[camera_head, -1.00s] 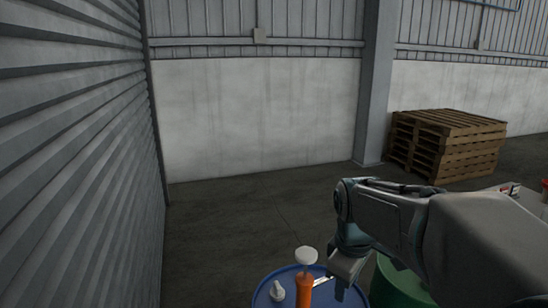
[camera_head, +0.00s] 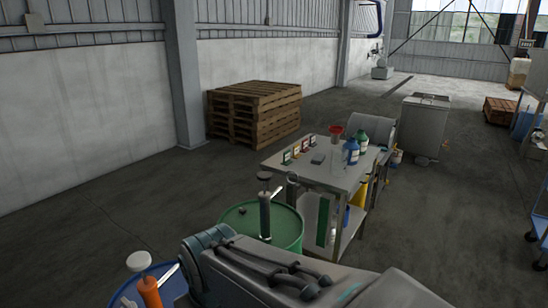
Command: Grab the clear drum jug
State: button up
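A green drum (camera_head: 284,229) with a dark grey pump (camera_head: 265,213) stands left of the table. A blue drum (camera_head: 122,299) with an orange pump (camera_head: 150,291) is at the bottom left, partly cut off. My arm crosses the bottom of the view in front of the drums. My gripper does not show.
A wooden pallet stack (camera_head: 254,114) stands against the left wall by a column (camera_head: 186,85). A grey cabinet (camera_head: 424,128) stands behind the table to the right. A blue-edged cart (camera_head: 538,243) is at the right edge. The floor between table and cart is clear.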

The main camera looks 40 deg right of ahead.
aim_at(339, 155)
jog(key=z, duration=2.7)
jog(key=i, duration=2.25)
jog(key=u, duration=2)
jog(key=i, duration=0.5)
jog(key=u, duration=0.1)
